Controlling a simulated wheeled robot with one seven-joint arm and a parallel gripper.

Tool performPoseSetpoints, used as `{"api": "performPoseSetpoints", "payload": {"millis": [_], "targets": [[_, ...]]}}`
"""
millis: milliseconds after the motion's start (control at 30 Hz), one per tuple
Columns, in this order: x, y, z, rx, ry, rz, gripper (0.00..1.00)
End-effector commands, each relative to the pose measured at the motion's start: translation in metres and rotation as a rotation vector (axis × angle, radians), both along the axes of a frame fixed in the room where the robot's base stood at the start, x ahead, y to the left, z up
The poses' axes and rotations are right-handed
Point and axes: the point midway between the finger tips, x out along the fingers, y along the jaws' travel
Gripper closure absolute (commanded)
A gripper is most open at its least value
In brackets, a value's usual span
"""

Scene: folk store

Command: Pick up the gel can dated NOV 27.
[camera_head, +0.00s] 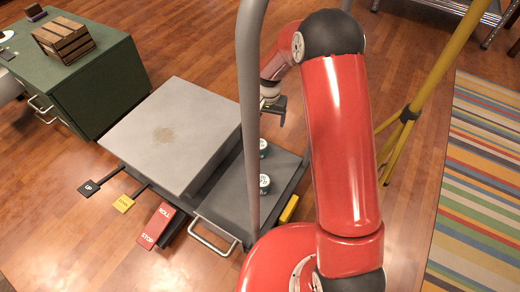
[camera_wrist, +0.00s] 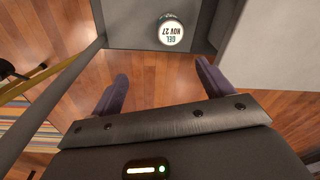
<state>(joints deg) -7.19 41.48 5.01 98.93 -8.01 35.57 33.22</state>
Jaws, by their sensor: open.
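The gel can (camera_wrist: 171,32) labelled GEL NOV 27 stands on a grey surface at the top of the wrist view. Its label appears upside down there. In the head view two small cans stand on the dark tray of the cart, a farther one (camera_head: 263,148) and a nearer one (camera_head: 264,184). Their dates are too small to read, so I cannot tell which is NOV 27. My gripper (camera_wrist: 161,72) is open and empty, its fingers apart from the can. It shows in the head view (camera_head: 273,103) beyond the cans, partly hidden behind a grey post.
The cart's raised grey platform (camera_head: 170,130) is left of the cans. A grey post (camera_head: 250,100) rises before the tray, and a yellow stand (camera_head: 425,90) is at right. A green cabinet (camera_head: 100,85) with a wooden crate (camera_head: 63,40) stands at upper left.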

Motion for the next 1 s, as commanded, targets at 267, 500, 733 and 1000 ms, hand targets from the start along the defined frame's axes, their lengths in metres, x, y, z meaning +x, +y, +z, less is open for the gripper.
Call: {"api": "performPoseSetpoints", "payload": {"millis": [267, 500, 733, 1000], "targets": [[0.006, 0.02, -0.106, 0.007, 0.072, -0.052, 0.21], [0.005, 0.023, -0.137, 0.008, 0.082, -0.063, 0.21], [0.011, 0.024, -0.164, 0.008, 0.082, -0.061, 0.21], [0.017, 0.026, -0.197, 0.009, 0.08, -0.062, 0.21]]}}
